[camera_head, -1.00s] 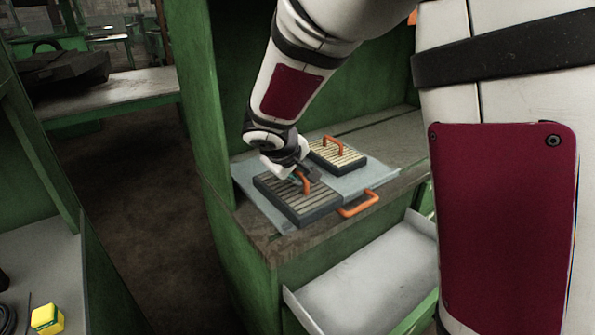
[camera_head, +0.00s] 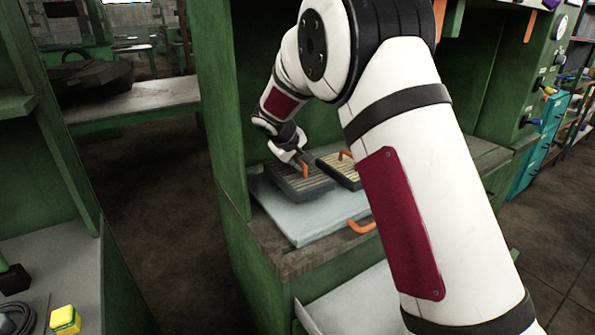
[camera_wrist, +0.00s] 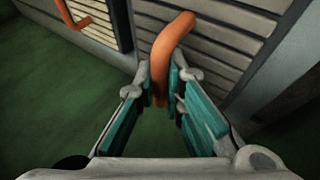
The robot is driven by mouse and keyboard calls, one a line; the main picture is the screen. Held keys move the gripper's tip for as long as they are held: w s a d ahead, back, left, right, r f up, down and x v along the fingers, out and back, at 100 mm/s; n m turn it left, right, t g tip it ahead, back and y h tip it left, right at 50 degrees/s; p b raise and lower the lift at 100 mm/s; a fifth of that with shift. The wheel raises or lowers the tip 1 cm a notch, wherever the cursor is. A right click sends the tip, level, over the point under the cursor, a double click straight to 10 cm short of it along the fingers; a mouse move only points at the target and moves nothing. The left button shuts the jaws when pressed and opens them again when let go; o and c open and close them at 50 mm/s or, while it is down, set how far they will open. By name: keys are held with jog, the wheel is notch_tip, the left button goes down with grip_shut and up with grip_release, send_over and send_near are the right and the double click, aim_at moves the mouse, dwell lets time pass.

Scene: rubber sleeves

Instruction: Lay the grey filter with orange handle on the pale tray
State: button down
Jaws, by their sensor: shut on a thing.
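The grey filter (camera_head: 290,184) has dark slats and an orange handle (camera_head: 305,171). My gripper (camera_head: 301,162) is shut on that handle; in the wrist view the teal finger pads (camera_wrist: 165,82) close on the orange handle (camera_wrist: 172,48), with the filter's grey slats (camera_wrist: 215,55) behind. The pale tray (camera_head: 305,225) lies on the bench, its front part bare. The filter is over the tray's back part; I cannot tell whether it touches the tray.
A second filter (camera_head: 338,168) with yellowish slats and an orange handle is just right of the grey one, partly hidden by my arm. A green cabinet wall (camera_head: 222,110) stands at left.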

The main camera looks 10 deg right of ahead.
aim_at(298, 172)
jog(key=shift+f, duration=1.7)
jog(key=c, duration=1.7)
grip_release()
jog(key=shift+f, duration=0.15)
jog(key=v, duration=1.2)
